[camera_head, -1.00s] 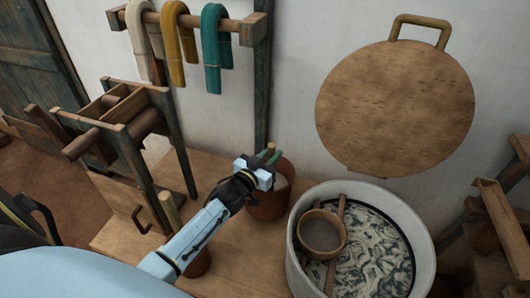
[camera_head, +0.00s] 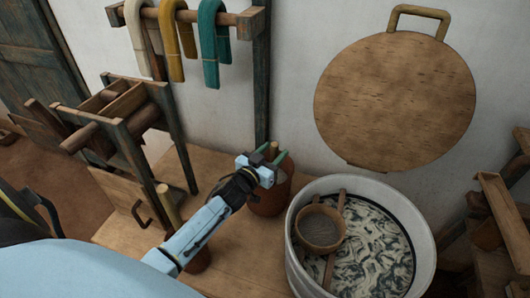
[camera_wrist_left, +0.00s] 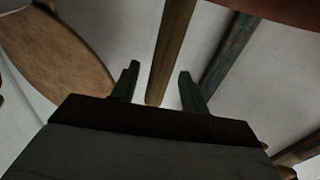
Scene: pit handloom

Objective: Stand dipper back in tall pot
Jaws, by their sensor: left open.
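The tall pot (camera_head: 270,204) is a reddish-brown vessel on the wooden bench, beside the large pale vat. The dipper's wooden handle (camera_head: 272,149) stands up at the pot, between my left gripper's fingertips. My left gripper (camera_head: 271,160) is open at the pot's top, with a green finger on each side of the handle. In the left wrist view, the handle (camera_wrist_left: 172,50) shows between the two spread fingers, with a gap on each side. The dipper's lower part and much of the pot's mouth are hidden behind the gripper. My right gripper is not in view.
The pale vat (camera_head: 293,235) at the right holds marbled liquid, with a brown bowl (camera_head: 320,228) on wooden bars. A light stick (camera_head: 168,204) and a small brown pot (camera_head: 199,263) are partly hidden by my left arm. A wooden frame (camera_head: 127,150) stands at the left.

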